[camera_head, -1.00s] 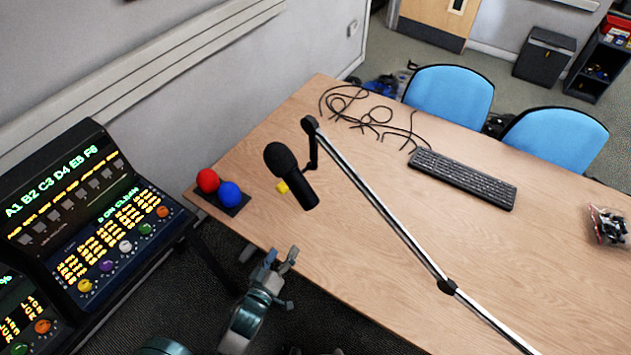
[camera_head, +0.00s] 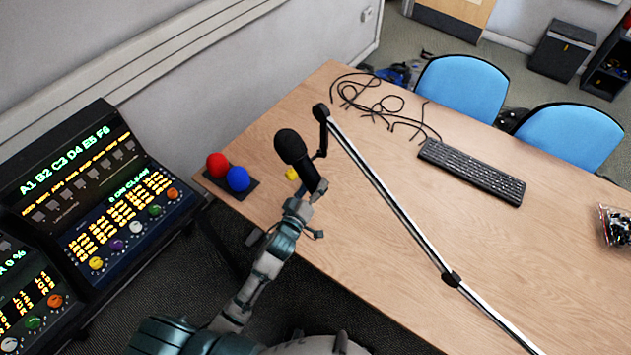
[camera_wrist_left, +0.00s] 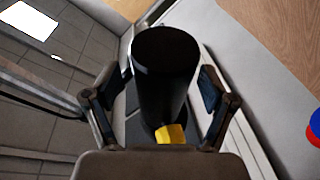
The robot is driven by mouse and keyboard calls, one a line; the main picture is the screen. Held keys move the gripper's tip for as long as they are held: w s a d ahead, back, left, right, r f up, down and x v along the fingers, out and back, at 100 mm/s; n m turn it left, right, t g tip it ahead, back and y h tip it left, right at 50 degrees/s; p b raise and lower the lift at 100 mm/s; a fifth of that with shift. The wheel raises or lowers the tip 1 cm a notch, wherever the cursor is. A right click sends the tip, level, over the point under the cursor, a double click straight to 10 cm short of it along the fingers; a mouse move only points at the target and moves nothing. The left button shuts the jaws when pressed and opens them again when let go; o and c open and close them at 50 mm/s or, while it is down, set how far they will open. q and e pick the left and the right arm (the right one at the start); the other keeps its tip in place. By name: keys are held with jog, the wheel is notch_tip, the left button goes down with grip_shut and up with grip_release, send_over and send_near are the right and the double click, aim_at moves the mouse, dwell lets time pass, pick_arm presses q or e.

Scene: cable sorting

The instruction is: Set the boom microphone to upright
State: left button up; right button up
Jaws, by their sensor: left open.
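The boom microphone (camera_head: 291,148) has a black foam head and a black body. It hangs tilted in the head view, with its foam end up and to the left, from the end of a silver boom arm (camera_head: 395,203) over the table. My left gripper (camera_head: 312,202) is at the lower end of the microphone body. In the left wrist view the black body (camera_wrist_left: 165,75) stands between the two spread fingers of the open gripper (camera_wrist_left: 160,95), with small gaps showing at the sides. My right gripper is not in view.
A base with a red and a blue ball (camera_head: 238,178) and a small yellow object (camera_head: 292,173) are nearby on the wooden table (camera_head: 480,245). A lit console (camera_head: 110,215) stands left. Loose cables (camera_head: 375,105) and a keyboard (camera_head: 470,172) lie further back.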

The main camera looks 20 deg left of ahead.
pick_arm(q)
jog(key=shift+w+a, duration=0.15)
jog(key=shift+w, duration=0.55)
jog(key=shift+a+f, duration=0.1)
jog(key=shift+a, duration=0.1)
jog(key=shift+c, duration=1.2)
jog(key=shift+d, duration=0.2)
jog(key=c, duration=0.8)
grip_shut()
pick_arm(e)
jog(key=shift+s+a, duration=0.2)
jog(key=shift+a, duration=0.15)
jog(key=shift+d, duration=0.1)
